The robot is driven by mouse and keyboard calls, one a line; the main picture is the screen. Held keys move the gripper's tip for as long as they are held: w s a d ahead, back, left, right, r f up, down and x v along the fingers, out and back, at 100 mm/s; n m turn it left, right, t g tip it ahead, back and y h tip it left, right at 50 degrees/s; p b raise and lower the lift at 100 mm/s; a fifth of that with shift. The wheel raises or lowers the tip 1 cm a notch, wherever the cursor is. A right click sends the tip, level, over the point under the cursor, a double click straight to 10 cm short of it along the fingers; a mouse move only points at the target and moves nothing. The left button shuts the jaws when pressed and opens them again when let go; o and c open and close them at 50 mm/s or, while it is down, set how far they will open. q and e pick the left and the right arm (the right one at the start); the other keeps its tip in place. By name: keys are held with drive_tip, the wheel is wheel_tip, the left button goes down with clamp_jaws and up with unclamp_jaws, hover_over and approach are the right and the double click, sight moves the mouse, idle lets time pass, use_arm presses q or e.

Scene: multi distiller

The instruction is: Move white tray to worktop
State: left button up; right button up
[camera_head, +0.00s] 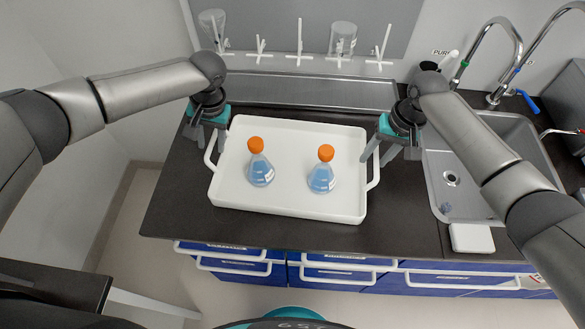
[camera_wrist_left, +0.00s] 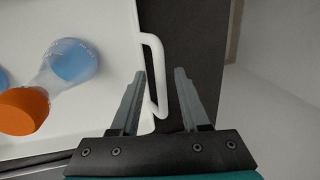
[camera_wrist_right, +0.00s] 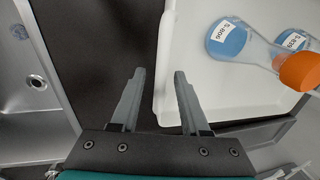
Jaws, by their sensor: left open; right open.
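The white tray (camera_head: 290,205) lies flat on the dark worktop (camera_head: 190,222). Two flasks with blue liquid and orange caps, a left one (camera_head: 260,170) and a right one (camera_head: 322,178), stand in it. My left gripper (camera_head: 213,150) is open at the tray's left handle (camera_head: 210,160). In the left wrist view the handle (camera_wrist_left: 160,75) lies between the spread fingers (camera_wrist_left: 160,75). My right gripper (camera_head: 374,160) is open at the tray's right end by the right handle (camera_head: 375,172). In the right wrist view the tray's edge (camera_wrist_right: 165,70) shows between the fingers (camera_wrist_right: 157,72).
A sink (camera_head: 455,178) with curved taps (camera_head: 495,40) is right of the tray. A drying rack with pegs and glassware (camera_head: 342,38) is on the back wall above a grey drip tray (camera_head: 300,90). Blue drawers (camera_head: 345,276) are below the front edge. Worktop left of the tray is clear.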

drive_tip(key=shift+r, duration=0.15)
use_arm(q)
drive_tip(key=v, duration=1)
drive_tip(key=shift+r, duration=0.25)
use_arm(e)
wheel_tip(320, 180, up, 12)
drive_tip(key=d, duration=0.2)
drive_tip(key=shift+d+f, duration=0.15)
drive_tip(key=shift+f, duration=0.1)
use_arm(q)
drive_tip(key=shift+s, duration=0.1)
use_arm(e)
drive_tip(key=shift+s, duration=0.15)
